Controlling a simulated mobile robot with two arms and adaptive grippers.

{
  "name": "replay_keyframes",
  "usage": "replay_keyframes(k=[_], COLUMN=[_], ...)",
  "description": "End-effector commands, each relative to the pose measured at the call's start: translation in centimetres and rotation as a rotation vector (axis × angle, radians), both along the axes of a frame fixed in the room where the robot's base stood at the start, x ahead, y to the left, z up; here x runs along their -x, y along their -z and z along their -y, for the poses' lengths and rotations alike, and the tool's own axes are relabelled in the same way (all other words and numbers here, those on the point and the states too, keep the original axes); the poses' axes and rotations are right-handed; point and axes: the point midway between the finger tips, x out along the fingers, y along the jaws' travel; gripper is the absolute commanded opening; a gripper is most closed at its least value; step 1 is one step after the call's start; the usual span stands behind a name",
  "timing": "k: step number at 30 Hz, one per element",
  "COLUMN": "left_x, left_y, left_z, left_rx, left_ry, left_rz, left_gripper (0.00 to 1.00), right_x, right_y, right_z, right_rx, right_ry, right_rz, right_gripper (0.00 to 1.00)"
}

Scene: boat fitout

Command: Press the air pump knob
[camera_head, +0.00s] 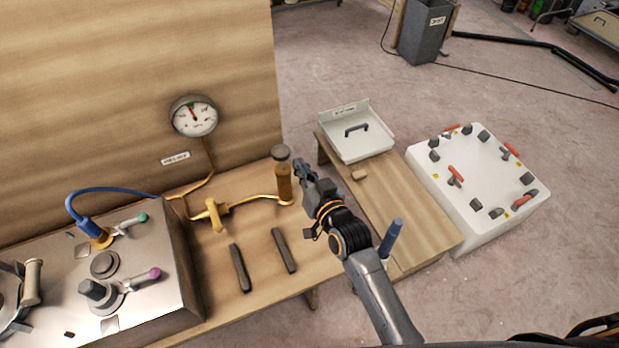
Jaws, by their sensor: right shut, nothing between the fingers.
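The air pump is an upright brass cylinder (284,186) on the wooden bench, beside the back panel. Its grey round knob (280,152) sits on top, raised above the cylinder. My right gripper (302,168) is shut and empty. Its fingertips are just right of the pump, a little lower in the picture than the knob. A small gap shows between the fingertips and the knob. My left gripper is not in view.
A gauge (194,117) hangs on the wooden panel. A brass pipe with a yellow valve handle (214,214) runs to the pump. Two dark bars (284,250) lie on the bench. A metal console (150,255) stands left; a white tray (375,151) and white box (455,205) stand right.

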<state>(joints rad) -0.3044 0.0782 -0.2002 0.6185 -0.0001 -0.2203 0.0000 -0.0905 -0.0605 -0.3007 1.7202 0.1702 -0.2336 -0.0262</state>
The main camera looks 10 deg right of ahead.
Motion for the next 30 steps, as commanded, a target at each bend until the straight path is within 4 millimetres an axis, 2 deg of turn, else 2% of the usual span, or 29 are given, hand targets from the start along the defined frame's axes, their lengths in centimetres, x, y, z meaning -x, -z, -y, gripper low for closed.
replay_keyframes(k=[3,9,27,30], left_x=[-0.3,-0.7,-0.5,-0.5], left_y=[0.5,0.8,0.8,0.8], left_z=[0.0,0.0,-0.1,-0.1], left_rx=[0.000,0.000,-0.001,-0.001], left_ry=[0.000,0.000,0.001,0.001], left_rz=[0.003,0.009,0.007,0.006], left_gripper=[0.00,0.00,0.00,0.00], right_x=[2.1,3.8,4.0,4.4], right_y=[-0.1,-0.6,-0.8,-0.3], right_z=[0.7,1.3,1.4,1.8], right_rx=[0.000,0.001,0.000,0.015], right_ry=[0.000,0.000,0.000,-0.002], right_rz=[0.000,0.003,0.002,-0.025], right_gripper=[0.00,0.00,0.00,0.00])
